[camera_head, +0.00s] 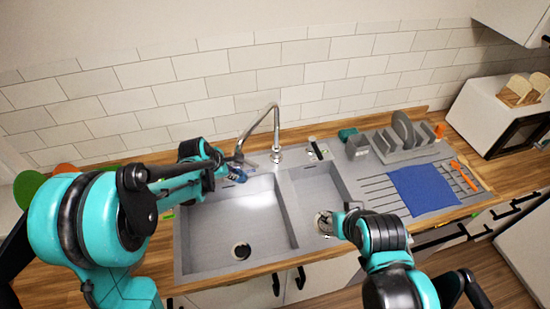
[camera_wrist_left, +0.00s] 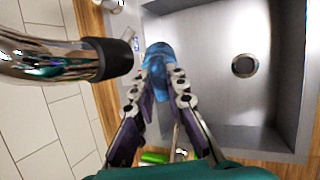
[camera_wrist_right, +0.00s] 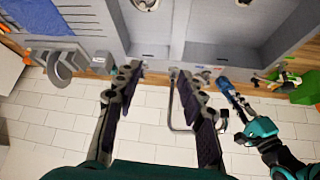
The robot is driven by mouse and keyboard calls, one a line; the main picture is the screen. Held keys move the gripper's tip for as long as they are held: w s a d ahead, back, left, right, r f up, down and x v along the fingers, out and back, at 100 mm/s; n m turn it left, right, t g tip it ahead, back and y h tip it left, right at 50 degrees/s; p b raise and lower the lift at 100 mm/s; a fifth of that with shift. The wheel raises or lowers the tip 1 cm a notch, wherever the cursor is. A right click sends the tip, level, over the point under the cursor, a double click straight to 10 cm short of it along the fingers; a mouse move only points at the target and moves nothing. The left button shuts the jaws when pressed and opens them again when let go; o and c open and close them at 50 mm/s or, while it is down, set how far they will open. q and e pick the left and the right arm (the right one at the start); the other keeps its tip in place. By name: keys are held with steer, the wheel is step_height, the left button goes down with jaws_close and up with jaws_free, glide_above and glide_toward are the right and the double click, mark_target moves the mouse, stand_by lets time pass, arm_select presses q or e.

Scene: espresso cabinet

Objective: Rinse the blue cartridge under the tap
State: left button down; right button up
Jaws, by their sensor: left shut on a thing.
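The blue cartridge (camera_wrist_left: 158,64) is between the fingertips of my left gripper (camera_wrist_left: 160,80), which is shut on it. In the head view the cartridge (camera_head: 238,175) is over the back left of the large sink basin (camera_head: 205,235), close under the spout end of the tap (camera_head: 272,125). In the left wrist view the dark nozzle of the tap (camera_wrist_left: 108,58) lies just left of the cartridge. I see no water. My right gripper (camera_wrist_right: 160,72) is open and empty; in the head view it is near the front of the small basin (camera_head: 305,185).
A blue cloth (camera_head: 422,188) lies on the drainboard, beside an orange-handled tool (camera_head: 464,174). A grey dish rack (camera_head: 405,150) and a grey cup (camera_head: 357,147) stand behind. A white toaster oven (camera_head: 500,110) is at the right. The large basin is clear.

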steer(key=w+r+g, duration=0.1)
steer(key=w+r, duration=0.3)
steer(key=w, duration=0.6)
steer(key=n+g+y, duration=0.2)
steer(key=y, duration=0.1)
glide_above(319, 152)
steer(key=s+d, duration=0.4)
step_height(319, 152, down, 19)
steer(key=x, duration=1.1)
steer(key=shift+a, duration=0.35)
steer(key=shift+s, duration=0.1)
jaws_close()
